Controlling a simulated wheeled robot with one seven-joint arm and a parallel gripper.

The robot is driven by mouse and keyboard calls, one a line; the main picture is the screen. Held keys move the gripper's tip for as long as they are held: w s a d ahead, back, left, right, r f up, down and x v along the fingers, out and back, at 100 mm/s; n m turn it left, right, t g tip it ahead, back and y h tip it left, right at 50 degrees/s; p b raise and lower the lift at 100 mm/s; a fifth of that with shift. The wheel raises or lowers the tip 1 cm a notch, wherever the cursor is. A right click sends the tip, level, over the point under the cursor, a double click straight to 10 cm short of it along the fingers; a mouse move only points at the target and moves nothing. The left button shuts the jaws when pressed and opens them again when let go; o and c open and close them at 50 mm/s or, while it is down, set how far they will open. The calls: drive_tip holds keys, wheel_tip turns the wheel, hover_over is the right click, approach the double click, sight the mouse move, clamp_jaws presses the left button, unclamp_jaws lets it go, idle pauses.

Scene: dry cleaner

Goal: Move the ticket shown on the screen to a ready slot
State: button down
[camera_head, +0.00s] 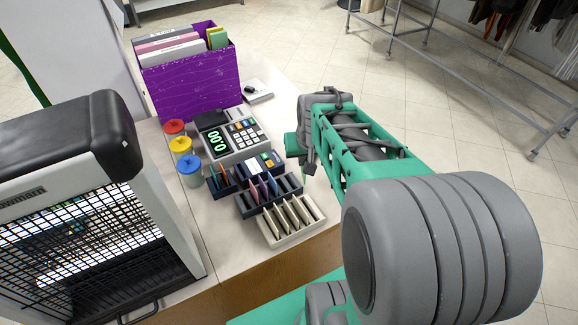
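A small dark rack (229,190) holds several thin coloured tickets. In front of it a wider dark rack (246,211) holds a few purple and pink tickets (264,187). A beige slotted rack (291,236) stands nearest the counter's front edge, and I see no coloured ticket in it. My gripper (305,172) is above the counter's right side, right of the device. Its fingers are mostly hidden by my wrist, so its opening and any held ticket cannot be made out.
A register with green digits (218,140) stands behind the racks. Red (174,128), yellow (181,146) and blue-lidded (190,166) jars stand to its left. A purple file box (195,90) is at the back. A caged machine (80,220) fills the left.

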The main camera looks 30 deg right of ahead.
drive_tip(key=w+a+r+n+y, duration=0.1)
drive_tip(key=w+r+n, duration=0.2)
drive_tip(key=w, duration=0.1)
wheel_tip(320, 180, down, 9)
drive_tip(key=n+b, duration=0.1)
drive_tip(key=b, duration=0.5)
drive_tip(key=shift+w+a+r+y, duration=0.2)
drive_tip(key=shift+a+y, duration=0.1)
drive_tip(key=shift+a, duration=0.1)
drive_tip(key=shift+s, duration=0.1)
drive_tip(key=shift+f+b, duration=0.45)
drive_tip(key=shift+f, duration=0.15)
drive_tip(key=shift+f, duration=0.1)
idle(0.4)
drive_tip(key=shift+f+b, duration=0.6)
drive_tip(key=shift+f, duration=0.1)
drive_tip(key=c, duration=2.1)
unclamp_jaws()
